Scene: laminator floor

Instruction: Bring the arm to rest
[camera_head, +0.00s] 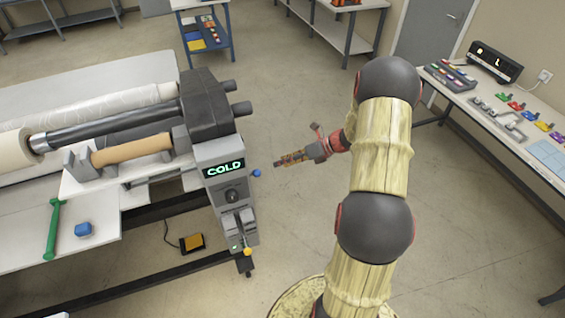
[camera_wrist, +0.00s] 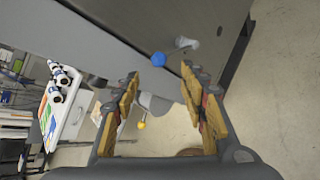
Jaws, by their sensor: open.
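My arm (camera_head: 376,165) stands to the right of the laminator (camera_head: 215,140), with its forearm reaching out toward the machine. My gripper (camera_head: 283,160) is in the air beside the machine's end panel, to the right of a blue ball-tipped lever (camera_head: 256,173). In the wrist view my gripper (camera_wrist: 163,95) is open, with its two yellow-padded fingers apart and nothing held between them. The blue knob (camera_wrist: 158,59) shows beyond the fingertips, apart from them. A yellow knob (camera_wrist: 141,125) shows lower down between the fingers.
The laminator display reads COLD (camera_head: 224,168). A yellow-topped pedal (camera_head: 192,243) lies on the floor beneath it. A workbench (camera_head: 500,130) runs along the right wall. The floor between is clear.

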